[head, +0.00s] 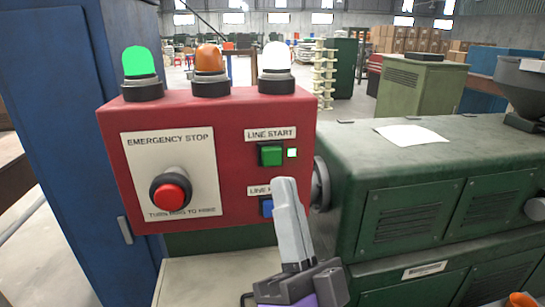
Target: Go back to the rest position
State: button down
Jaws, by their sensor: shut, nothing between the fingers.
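My gripper (287,190) rises from the bottom centre of the head view, its pale fingers shut together and empty. It stands in front of the lower right part of a red control box (235,205). Its fingers partly hide a blue button (266,206) and its label. A red emergency stop knob (171,193) sits on a white plate at the left of the box. I cannot tell whether the fingers touch the box.
On the box stand a lit green lamp (140,62), an orange lamp (209,61) and a white lamp (277,57). A blue cabinet (50,100) is at left. A green machine (440,170) with a paper sheet (411,135) fills the right.

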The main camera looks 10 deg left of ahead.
jog(key=shift+r, duration=0.1)
jog(key=s+d+f+n+g+h, duration=0.1)
jog(key=s+d+f+g+h, duration=0.15)
jog(key=s+d+f, duration=0.45)
jog(key=s+d+f+n+g+h, duration=0.1)
jog(key=s+d+f+g+h, duration=0.3)
jog(key=f, duration=0.6)
jog(key=s+d+f+n+h, duration=0.1)
jog(key=s+d+f+h, duration=0.1)
jog(key=s+d+f, duration=0.55)
jog(key=s+d+f+g+h, duration=0.1)
jog(key=s+d+f+g, duration=0.2)
jog(key=s+f, duration=0.3)
jog(key=s+g, duration=0.1)
jog(key=s, duration=0.4)
jog(key=shift+d+f+h, duration=0.2)
jog(key=shift+f+h, duration=0.15)
jog(key=shift+f, duration=0.05)
